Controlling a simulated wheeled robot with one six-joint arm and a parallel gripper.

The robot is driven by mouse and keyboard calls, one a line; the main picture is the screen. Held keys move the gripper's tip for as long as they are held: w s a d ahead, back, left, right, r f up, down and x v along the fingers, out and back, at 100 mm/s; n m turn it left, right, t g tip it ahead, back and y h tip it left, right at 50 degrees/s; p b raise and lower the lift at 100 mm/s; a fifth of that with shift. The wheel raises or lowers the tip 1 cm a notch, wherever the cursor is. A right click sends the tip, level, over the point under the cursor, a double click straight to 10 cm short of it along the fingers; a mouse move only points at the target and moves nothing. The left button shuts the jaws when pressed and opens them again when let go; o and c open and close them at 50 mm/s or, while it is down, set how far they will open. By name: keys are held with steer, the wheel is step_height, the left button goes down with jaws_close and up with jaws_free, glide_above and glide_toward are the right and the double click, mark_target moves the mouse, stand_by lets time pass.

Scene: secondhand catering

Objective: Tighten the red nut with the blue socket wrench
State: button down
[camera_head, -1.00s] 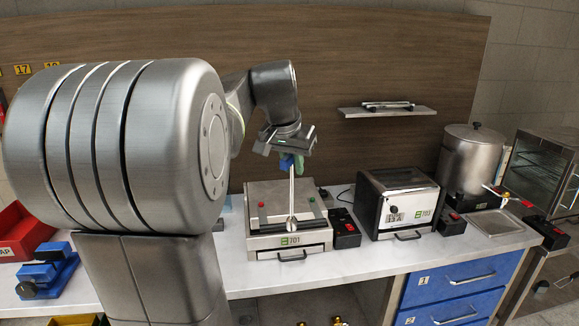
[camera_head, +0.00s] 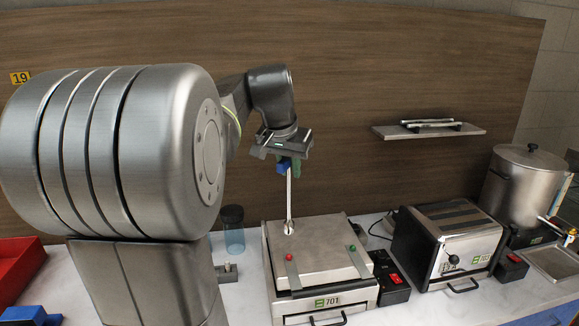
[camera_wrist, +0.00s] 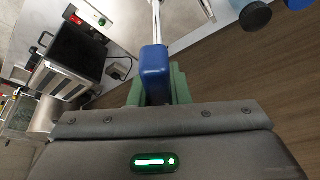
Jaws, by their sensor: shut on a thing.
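My gripper (camera_head: 289,163) is shut on the blue handle of the socket wrench (camera_head: 289,195). The wrench hangs down with its silver shaft upright and its ring-like end low, over the back left of the press-like machine's lid in the picture. In the wrist view the blue handle (camera_wrist: 154,72) sits between the green finger pads. The red nut (camera_head: 289,257) is on a strip at the machine's front left, below the wrench end in the picture. I cannot tell how high the end is above the lid. A green nut (camera_head: 352,248) is on the right strip.
The machine (camera_head: 322,302) marked 701 stands on the white counter. A switch box (camera_head: 390,283) and a toaster (camera_head: 451,250) stand to its right, a large pot (camera_head: 524,190) beyond. A dark-lidded jar (camera_head: 233,238) is behind left. A wall shelf (camera_head: 430,133) is at right.

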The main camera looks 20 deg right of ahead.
mark_target(288, 191)
step_height(288, 191, down, 6)
steer(key=b, duration=0.5)
steer(key=shift+r, duration=0.1)
steer(key=shift+s+f, duration=0.1)
steer(key=shift+f, duration=0.1)
steer(key=shift+f, duration=0.4)
stand_by(1.2)
steer(key=shift+f+b, duration=0.35)
steer(key=shift+f, duration=0.25)
stand_by(0.8)
